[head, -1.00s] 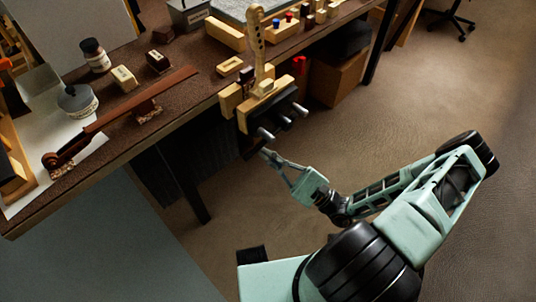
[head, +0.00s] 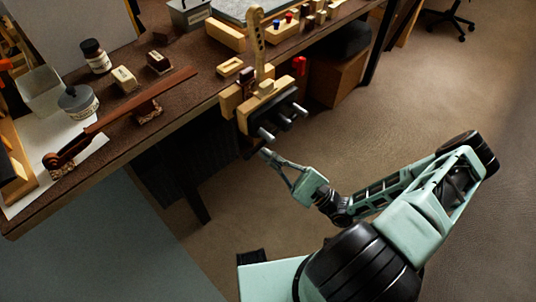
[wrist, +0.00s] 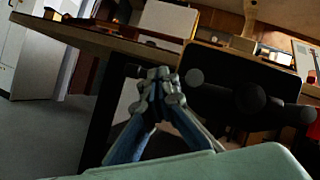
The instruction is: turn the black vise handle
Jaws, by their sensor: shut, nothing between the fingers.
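The vise (head: 270,107) is fixed to the front edge of the bench, with pale wooden jaws and a black front plate. Grey-tipped rods and a dark central part stick out from the plate. In the wrist view the black plate (wrist: 225,88) fills the right of centre, with round dark ends in front of it. I cannot clearly tell the handle bar from these dark parts. My gripper (head: 266,153) is shut and empty, just in front of and below the rods, with a small gap in the head view. The wrist view shows its fingertips (wrist: 160,76) together, left of the plate.
The bench (head: 190,92) holds a violin neck (head: 95,125), jars (head: 78,102), small blocks and a wooden tool rack (head: 290,28). A scroll-topped neck (head: 257,45) stands upright at the vise. A brown box (head: 337,78) sits under the bench. Floor in front is open.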

